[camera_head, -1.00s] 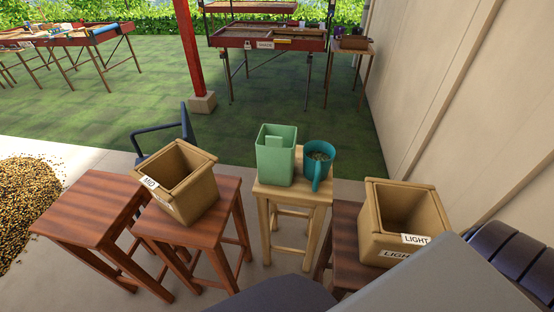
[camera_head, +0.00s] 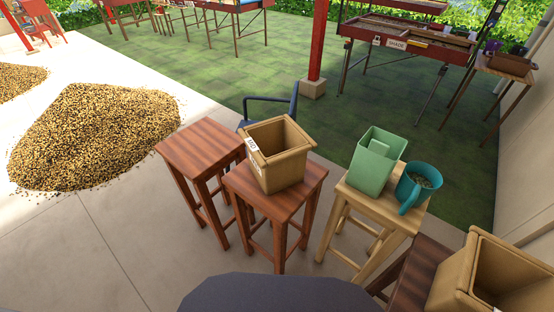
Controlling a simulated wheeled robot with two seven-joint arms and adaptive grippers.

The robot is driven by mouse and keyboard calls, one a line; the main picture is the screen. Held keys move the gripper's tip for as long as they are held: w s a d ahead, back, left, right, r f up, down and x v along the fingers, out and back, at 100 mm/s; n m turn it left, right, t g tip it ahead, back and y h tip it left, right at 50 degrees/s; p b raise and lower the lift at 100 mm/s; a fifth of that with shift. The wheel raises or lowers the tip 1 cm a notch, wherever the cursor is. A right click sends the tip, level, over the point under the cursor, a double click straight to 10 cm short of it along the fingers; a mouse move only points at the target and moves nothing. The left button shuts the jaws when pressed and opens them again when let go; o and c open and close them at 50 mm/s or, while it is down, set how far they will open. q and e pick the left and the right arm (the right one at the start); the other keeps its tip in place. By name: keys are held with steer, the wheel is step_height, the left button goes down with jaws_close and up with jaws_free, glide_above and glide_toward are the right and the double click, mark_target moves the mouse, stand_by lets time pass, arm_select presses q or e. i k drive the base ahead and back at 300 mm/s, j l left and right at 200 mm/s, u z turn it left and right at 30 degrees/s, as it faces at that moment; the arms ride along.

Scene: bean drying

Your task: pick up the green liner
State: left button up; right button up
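The green liner (camera_head: 369,173) is a light green, open-topped square container. It stands upright on a pale wooden stool (camera_head: 360,190), right of the middle. A teal mug (camera_head: 417,186) with something grainy in it stands close to its right side. Nothing is holding the liner. Neither of my grippers shows in the head view now.
A tan bin (camera_head: 279,160) labelled MID stands on a red-brown stool, with an empty stool (camera_head: 201,145) to its left. Another tan bin (camera_head: 455,279) is at the lower right. A bean pile (camera_head: 92,135) lies on the floor. A dark chair (camera_head: 272,103) stands behind.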

mark_target(379, 152)
steer(key=z, duration=0.85)
